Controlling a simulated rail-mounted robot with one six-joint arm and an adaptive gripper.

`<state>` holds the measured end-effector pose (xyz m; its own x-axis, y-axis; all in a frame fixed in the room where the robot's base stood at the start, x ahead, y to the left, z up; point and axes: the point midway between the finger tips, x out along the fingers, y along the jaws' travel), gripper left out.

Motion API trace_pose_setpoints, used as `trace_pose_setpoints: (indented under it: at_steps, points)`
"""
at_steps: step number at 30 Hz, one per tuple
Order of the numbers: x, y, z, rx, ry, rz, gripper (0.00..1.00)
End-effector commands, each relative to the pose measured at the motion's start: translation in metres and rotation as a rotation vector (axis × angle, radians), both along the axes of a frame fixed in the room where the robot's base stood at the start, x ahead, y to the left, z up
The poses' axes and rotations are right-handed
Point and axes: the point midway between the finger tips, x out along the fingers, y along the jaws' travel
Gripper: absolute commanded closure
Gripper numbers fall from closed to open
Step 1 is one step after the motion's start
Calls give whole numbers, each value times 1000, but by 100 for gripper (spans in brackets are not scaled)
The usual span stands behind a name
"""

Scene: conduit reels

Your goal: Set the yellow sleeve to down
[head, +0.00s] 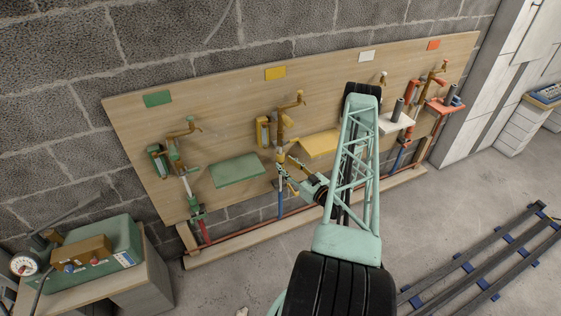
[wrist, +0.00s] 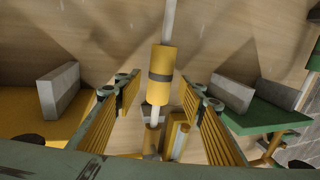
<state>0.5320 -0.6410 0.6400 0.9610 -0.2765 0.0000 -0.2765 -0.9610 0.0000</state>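The yellow sleeve (wrist: 162,66) has a dark band around its middle and sits on a pale, slim rod (wrist: 171,18). In the wrist view my gripper (wrist: 162,96) is open, one finger on each side of the rod, with clear gaps and nothing held. The sleeve lies just beyond the fingertips, near the middle. In the head view my gripper (head: 284,174) is at the lower pipework of the yellow station, under the yellow label (head: 275,73). There the sleeve is too small and crowded to make out surely. The wrist view appears turned over relative to the head view.
The yellow shelf (head: 319,143) and green shelf (head: 237,170) jut from the wooden board (head: 220,110) on either side of my gripper. White and orange stations stand farther right. A bench (head: 110,275) stands at lower left.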

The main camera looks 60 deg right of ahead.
Motion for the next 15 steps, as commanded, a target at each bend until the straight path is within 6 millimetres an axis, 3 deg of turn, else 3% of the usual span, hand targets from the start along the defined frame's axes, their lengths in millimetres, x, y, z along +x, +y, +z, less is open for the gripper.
trace_pose_setpoints:
  at_steps: [7, 15]
  points:
    - [25, -7, 0, -1, -1, 2, 63]
    - [39, -11, 0, 0, 0, 0, 63]
